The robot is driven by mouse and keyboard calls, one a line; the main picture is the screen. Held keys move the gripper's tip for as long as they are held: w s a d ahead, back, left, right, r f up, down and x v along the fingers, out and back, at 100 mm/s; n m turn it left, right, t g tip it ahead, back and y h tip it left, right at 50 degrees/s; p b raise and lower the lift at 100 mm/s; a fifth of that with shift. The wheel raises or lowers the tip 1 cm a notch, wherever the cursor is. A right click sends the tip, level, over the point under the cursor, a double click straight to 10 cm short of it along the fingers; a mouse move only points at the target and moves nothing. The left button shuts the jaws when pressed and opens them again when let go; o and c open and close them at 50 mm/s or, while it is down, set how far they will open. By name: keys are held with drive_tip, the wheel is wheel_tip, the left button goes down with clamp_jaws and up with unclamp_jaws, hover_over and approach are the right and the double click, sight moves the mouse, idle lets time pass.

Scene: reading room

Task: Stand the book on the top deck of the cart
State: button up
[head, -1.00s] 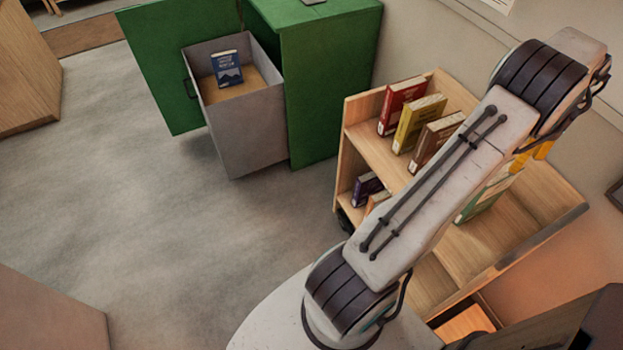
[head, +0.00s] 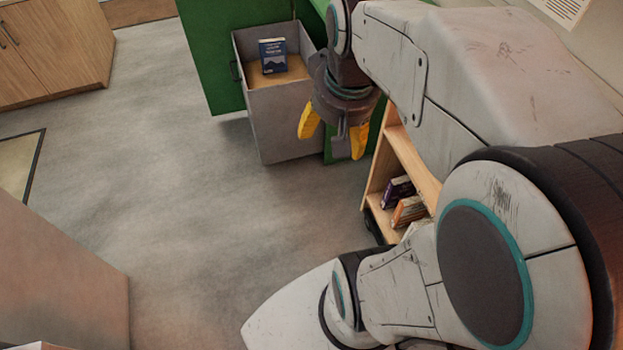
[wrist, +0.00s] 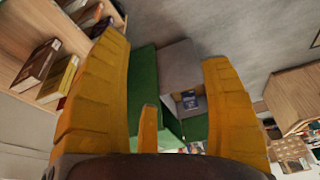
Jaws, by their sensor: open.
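The blue book (head: 273,55) stands in the open grey-fronted drawer (head: 285,130) of the green cabinet, its cover facing me. It also shows small in the wrist view (wrist: 189,101), between my fingers but well beyond them. My gripper (head: 333,132) has two yellow fingers spread apart with nothing between them. In the head view it appears in front of the drawer's right side. The wooden cart (head: 412,160) is at the right; my arm hides most of its top deck. The wrist view shows a brown book (wrist: 36,65) and a yellow book (wrist: 60,78) on the cart.
A purple book (head: 397,191) and an orange-brown book (head: 408,210) sit on the cart's lower shelf. Wooden cupboards (head: 55,50) are at the far left. The grey floor (head: 190,190) between is clear.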

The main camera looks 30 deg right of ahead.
drive_tip(key=s+a+f+n+t+y, duration=0.1)
drive_tip(key=s+a+n, duration=0.3)
drive_tip(key=a, duration=0.4)
drive_tip(key=shift+s+a+f, duration=0.15)
drive_tip(key=shift+s+f, duration=0.65)
drive_tip(key=shift+s, duration=0.05)
